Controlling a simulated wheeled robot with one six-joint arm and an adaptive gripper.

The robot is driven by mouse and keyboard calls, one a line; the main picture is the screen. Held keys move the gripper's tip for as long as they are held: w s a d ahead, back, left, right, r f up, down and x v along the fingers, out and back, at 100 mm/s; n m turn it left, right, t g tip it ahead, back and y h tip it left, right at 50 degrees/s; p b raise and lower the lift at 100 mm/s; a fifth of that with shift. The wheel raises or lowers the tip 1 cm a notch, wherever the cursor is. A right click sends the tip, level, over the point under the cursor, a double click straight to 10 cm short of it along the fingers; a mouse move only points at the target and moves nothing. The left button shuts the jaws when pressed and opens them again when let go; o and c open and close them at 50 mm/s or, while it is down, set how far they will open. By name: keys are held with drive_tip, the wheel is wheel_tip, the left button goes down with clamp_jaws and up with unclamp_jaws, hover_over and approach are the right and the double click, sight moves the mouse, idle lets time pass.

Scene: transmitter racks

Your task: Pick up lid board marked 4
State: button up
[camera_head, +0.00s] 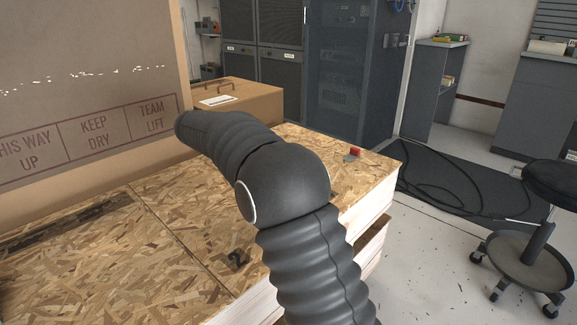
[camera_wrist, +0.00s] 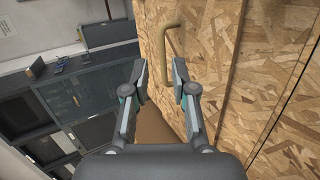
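Lid boards of flaked wood (camera_head: 90,270) cover a long crate in the head view. A dark 2 (camera_head: 238,258) is marked on one board near a seam. I see no 4 in either view; my arm hides part of the lid. In the wrist view, a board (camera_wrist: 215,35) at the crate's end carries a brass-coloured bar handle (camera_wrist: 168,50). My gripper (camera_wrist: 159,75) is open, its two fingers apart and empty. The handle shows between and beyond the fingertips; I cannot tell how far away it is. The gripper is hidden behind my arm in the head view.
A large printed carton (camera_head: 90,80) stands on the left. A smaller brown case (camera_head: 235,100) is behind the crate. A small red object (camera_head: 355,152) lies near the lid's far corner. A stool (camera_head: 540,235) and cables on a dark mat (camera_head: 440,180) are at right.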

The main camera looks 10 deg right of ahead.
drive_tip(key=shift+t+h, duration=0.5)
drive_tip(key=shift+h, duration=0.1)
drive_tip(key=w+a, duration=0.1)
drive_tip(key=w+a+f, duration=0.2)
drive_tip(key=w, duration=0.1)
drive_tip(key=shift+a+f, duration=0.25)
drive_tip(key=shift+a, duration=0.15)
drive_tip(key=x, duration=0.8)
drive_tip(key=shift+w+d, duration=0.15)
drive_tip(key=shift+w, duration=0.05)
drive_tip(key=shift+x, duration=2.65)
drive_tip(key=shift+s+d+r, duration=0.1)
drive_tip(key=shift+s+r, duration=0.05)
drive_tip(key=shift+s, duration=0.05)
clamp_jaws()
drive_tip(key=shift+r, duration=0.1)
